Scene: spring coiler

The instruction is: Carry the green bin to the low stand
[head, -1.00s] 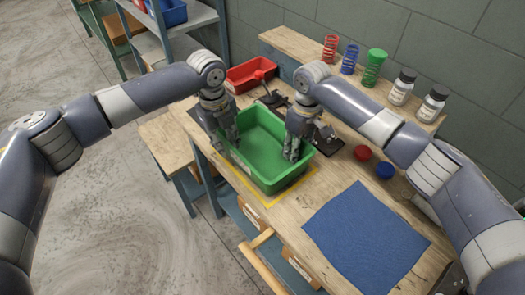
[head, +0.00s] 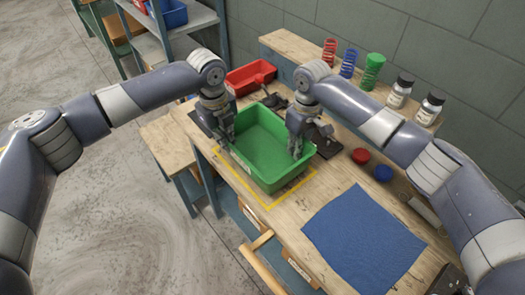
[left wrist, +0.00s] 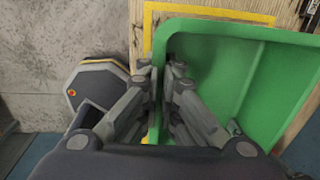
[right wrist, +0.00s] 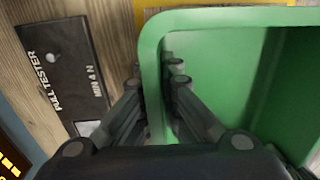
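The green bin (head: 262,150) is empty and upright at the left end of the wooden workbench, within a yellow outline (head: 268,205). I cannot tell whether it touches the bench top. My left gripper (head: 229,138) is at its left wall. In the left wrist view, its fingers (left wrist: 160,75) are on both sides of that wall, close against it. My right gripper (head: 296,150) is at the right wall. In the right wrist view, its fingers (right wrist: 154,75) straddle that wall, closed on it. The low stand (head: 166,145), wood-topped, is left of the bench, lower than its top.
A red bin (head: 250,78) is behind the green bin. A black pull tester plate (right wrist: 65,60) is close to its right wall. A blue mat (head: 363,238), red cap (head: 361,156) and blue cap (head: 383,173) are on the right. Floor at the left is clear.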

